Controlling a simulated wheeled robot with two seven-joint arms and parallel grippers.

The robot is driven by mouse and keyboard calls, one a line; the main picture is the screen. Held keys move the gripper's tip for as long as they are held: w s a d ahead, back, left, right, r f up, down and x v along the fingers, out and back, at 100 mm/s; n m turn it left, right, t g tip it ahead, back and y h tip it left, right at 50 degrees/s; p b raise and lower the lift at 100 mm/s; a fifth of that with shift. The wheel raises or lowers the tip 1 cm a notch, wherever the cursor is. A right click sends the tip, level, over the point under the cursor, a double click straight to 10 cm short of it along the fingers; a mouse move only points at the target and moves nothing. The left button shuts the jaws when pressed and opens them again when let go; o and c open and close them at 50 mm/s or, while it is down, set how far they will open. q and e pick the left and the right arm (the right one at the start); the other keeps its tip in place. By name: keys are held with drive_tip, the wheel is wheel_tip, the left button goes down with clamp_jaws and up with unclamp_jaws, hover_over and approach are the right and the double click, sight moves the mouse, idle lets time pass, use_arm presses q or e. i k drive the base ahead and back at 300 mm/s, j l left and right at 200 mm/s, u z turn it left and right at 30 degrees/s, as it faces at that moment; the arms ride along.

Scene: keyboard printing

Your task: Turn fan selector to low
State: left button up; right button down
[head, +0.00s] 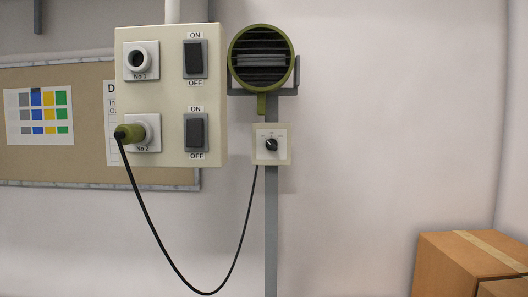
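The fan selector (271,144) is a small black rotary knob on a pale square plate (260,155), fixed to a grey post. Its markings are too small to read, and I cannot tell its setting. The green round fan (262,60) with dark slats sits above it in a grey bracket. A black cable (177,270) hangs from the selector box to a green plug in the lower socket, No 2. Neither of my grippers is in the head view.
A cream switch box (170,95) left of the fan carries two sockets and two black ON/OFF switches (195,58). A notice board (60,165) hangs behind it. Cardboard boxes (460,262) stand at the lower right. The wall right of the post is clear.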

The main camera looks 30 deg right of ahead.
sight(272, 144)
drive_tip(key=z, duration=0.5)
drive_tip(key=j+z, duration=0.15)
drive_tip(key=z, duration=0.3)
drive_tip(key=j+z, duration=0.15)
drive_tip(key=z, duration=0.35)
drive_tip(key=i, duration=0.05)
